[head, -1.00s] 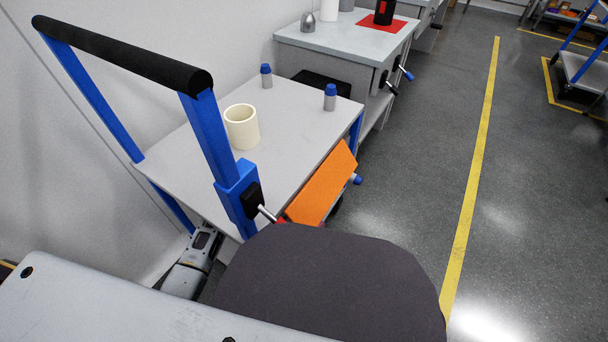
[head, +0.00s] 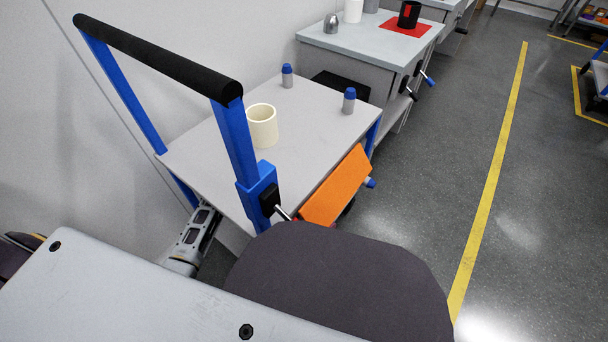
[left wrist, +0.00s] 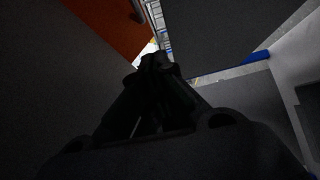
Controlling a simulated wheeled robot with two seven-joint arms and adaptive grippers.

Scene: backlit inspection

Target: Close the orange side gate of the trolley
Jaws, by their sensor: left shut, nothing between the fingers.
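The trolley (head: 300,115) has a grey top, blue posts and a black push bar. Its orange side gate (head: 337,188) hangs at the right edge of the top, slanting outward and down, its near end partly hidden behind my dark body part. In the left wrist view the orange gate (left wrist: 112,22) shows as a dark orange panel at the upper left. My left gripper (left wrist: 157,62) is shut and empty, its tips just below and right of that panel; I cannot tell whether they touch. The head view does not show its fingers. My right gripper is in neither view.
A cream cup (head: 262,128) and two blue-capped bottles (head: 349,101) (head: 287,76) stand on the trolley top. A black-handled lever (head: 272,203) sits on the near blue post. A grey workbench (head: 370,45) stands behind. The floor to the right, with a yellow line (head: 490,180), is clear.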

